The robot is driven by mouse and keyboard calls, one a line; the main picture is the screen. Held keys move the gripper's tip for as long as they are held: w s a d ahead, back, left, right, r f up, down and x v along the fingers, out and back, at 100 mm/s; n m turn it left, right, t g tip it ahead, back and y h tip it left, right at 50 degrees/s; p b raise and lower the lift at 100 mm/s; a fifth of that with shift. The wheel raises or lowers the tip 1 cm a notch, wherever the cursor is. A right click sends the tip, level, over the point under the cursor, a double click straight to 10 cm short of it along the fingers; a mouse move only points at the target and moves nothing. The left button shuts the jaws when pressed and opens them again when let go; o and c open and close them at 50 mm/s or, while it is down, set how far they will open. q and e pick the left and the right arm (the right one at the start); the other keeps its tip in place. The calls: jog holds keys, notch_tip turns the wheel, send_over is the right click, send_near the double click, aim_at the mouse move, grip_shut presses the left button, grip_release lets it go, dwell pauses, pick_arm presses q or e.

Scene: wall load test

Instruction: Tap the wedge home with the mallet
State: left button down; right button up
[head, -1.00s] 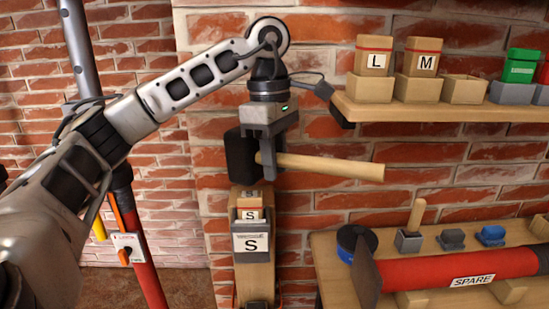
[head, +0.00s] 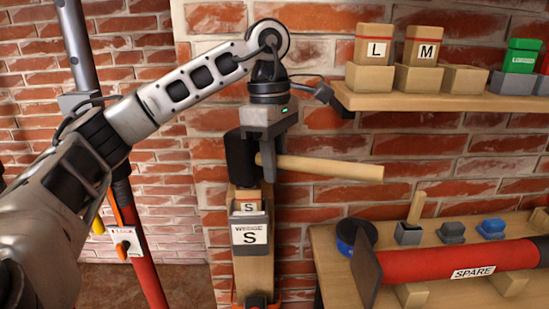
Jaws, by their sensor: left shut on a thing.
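My left gripper (head: 268,155) is shut on the wooden handle (head: 330,168) of the mallet, close to its head. The mallet's black head (head: 241,158) is directly above the top of the wooden wedge piece, its handle pointing right. The wedge (head: 249,208), marked S, stands upright in a grey holder (head: 250,236) labelled WEDGE S on a wooden post (head: 253,273). The mallet head hides the wedge's upper end, so I cannot tell whether they touch. My right gripper is not in view.
A wooden shelf (head: 440,103) at upper right holds boxes marked L and M. Below it, a bench holds a red tube (head: 430,268) labelled SPARE and small blocks. A red and grey pole (head: 146,245) with a switch stands at left. Brick wall lies behind.

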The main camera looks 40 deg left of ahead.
pick_arm(q)
jog(key=shift+f, duration=0.2)
jog(key=shift+r+p, duration=0.25)
jog(key=shift+p, duration=0.1)
notch_tip(320, 180, up, 2)
jog(key=shift+p, duration=0.8)
jog(key=shift+f, duration=0.15)
jog(key=shift+f+b, duration=0.4)
jog(key=shift+f, duration=0.05)
